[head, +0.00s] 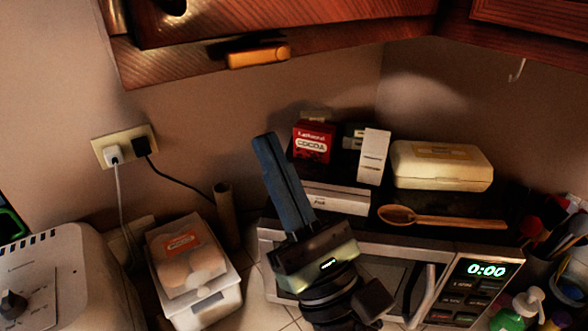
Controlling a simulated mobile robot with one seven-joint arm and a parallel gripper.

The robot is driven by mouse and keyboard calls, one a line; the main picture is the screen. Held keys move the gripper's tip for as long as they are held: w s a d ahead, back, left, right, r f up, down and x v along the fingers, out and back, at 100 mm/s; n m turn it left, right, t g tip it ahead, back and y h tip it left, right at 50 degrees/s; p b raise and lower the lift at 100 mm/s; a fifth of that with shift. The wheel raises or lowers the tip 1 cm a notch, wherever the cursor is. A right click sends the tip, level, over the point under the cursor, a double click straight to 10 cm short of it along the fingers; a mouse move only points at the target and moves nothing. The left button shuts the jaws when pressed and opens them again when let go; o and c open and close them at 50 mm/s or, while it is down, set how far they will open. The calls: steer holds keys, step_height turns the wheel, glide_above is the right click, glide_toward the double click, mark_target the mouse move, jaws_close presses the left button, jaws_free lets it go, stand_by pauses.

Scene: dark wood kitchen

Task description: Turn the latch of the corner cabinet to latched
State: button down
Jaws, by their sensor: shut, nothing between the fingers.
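The corner cabinet (180,72) is dark red-brown wood and hangs across the top of the head view. An orange latch (258,57) sits at its lower edge, left of the picture's middle. The latch bar lies nearly level along the edge, with its rounded end to the right. Whether it is latched cannot be told from this view. My gripper (265,142) is below the latch and apart from it, in front of the microwave. Its blue fingers point up and slightly left, shut together with nothing between them.
A microwave (470,310) stands below, with a cocoa box (313,143), a cream container (442,166) and a wooden spoon (440,218) on top. A wall socket (125,146) with two plugs, an egg box (200,295) and a toaster (50,280) are left. Open space lies between gripper and latch.

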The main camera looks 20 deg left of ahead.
mark_target(259, 56)
step_height(259, 56, up, 6)
steer(key=w+a+p, duration=0.1)
steer(key=p, duration=0.3)
steer(key=shift+a, duration=0.15)
steer(key=shift+w+f+m+t+h, duration=0.2)
steer(key=shift+m+t+h, duration=0.15)
steer(key=shift+m, duration=0.25)
